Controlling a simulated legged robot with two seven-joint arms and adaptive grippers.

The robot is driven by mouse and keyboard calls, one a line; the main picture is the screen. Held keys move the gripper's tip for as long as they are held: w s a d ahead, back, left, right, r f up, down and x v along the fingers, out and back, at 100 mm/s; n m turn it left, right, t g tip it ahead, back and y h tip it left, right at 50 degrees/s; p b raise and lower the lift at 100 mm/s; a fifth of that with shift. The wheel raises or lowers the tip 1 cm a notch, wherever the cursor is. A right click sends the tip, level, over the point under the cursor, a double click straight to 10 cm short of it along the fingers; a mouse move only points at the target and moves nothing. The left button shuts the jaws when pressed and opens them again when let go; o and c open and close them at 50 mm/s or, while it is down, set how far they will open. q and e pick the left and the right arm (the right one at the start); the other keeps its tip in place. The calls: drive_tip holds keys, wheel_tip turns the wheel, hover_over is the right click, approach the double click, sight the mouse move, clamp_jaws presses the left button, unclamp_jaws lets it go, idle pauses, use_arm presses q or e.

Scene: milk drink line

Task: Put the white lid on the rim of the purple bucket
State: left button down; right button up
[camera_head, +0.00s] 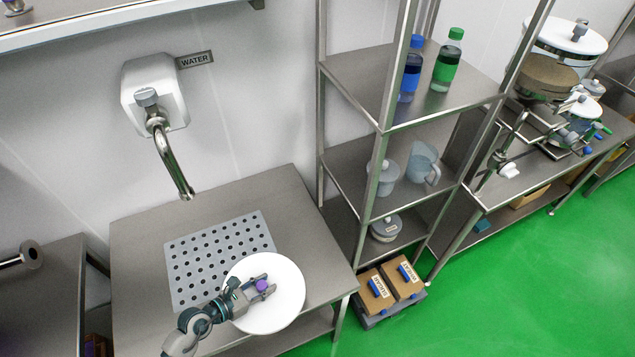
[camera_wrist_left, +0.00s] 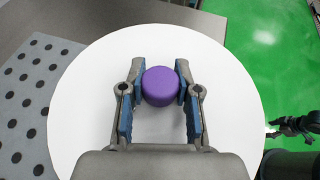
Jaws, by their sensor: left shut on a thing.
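The white lid (camera_head: 286,305) is a large round disc with a purple knob (camera_head: 262,285) at its centre. It appears over the front right part of the metal table, overlapping the perforated plate in the picture. My left gripper (camera_head: 257,288) is shut on the knob; in the left wrist view a blue-padded finger is on each side of the knob (camera_wrist_left: 160,87). The lid (camera_wrist_left: 90,100) fills most of that view. No purple bucket is visible; anything under the lid is hidden. My right gripper (camera_wrist_left: 292,128) shows small and dark at the wrist view's right edge.
The perforated grey plate (camera_head: 205,258) lies on the metal table (camera_head: 150,222). A water tap (camera_head: 170,150) hangs above it. A shelf rack (camera_head: 350,85) with bottles and pitchers stands to the right, with boxes (camera_head: 390,288) low down. Green floor (camera_head: 500,290) is open at right.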

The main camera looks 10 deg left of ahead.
use_arm(q)
drive_tip(key=shift+m+g+h, duration=0.6)
drive_tip(key=shift+m+h, duration=0.2)
drive_tip(key=w+r, duration=0.3)
drive_tip(key=w, duration=0.2)
drive_tip(key=w+d+r, duration=0.1)
drive_tip(key=w+r, duration=0.1)
drive_tip(key=shift+w+r, duration=0.3)
drive_tip(key=shift+w, duration=0.1)
drive_tip(key=w+r+n+t+y, duration=0.2)
drive_tip(key=w+r+n+y, duration=0.1)
drive_tip(key=w+r, duration=0.2)
wheel_tip(320, 180, up, 2)
drive_tip(key=shift+d+r+n+t, duration=0.1)
drive_tip(key=shift+d+n+t, duration=0.2)
drive_tip(key=shift+d, duration=0.1)
use_arm(e)
drive_tip(key=shift+d, duration=0.4)
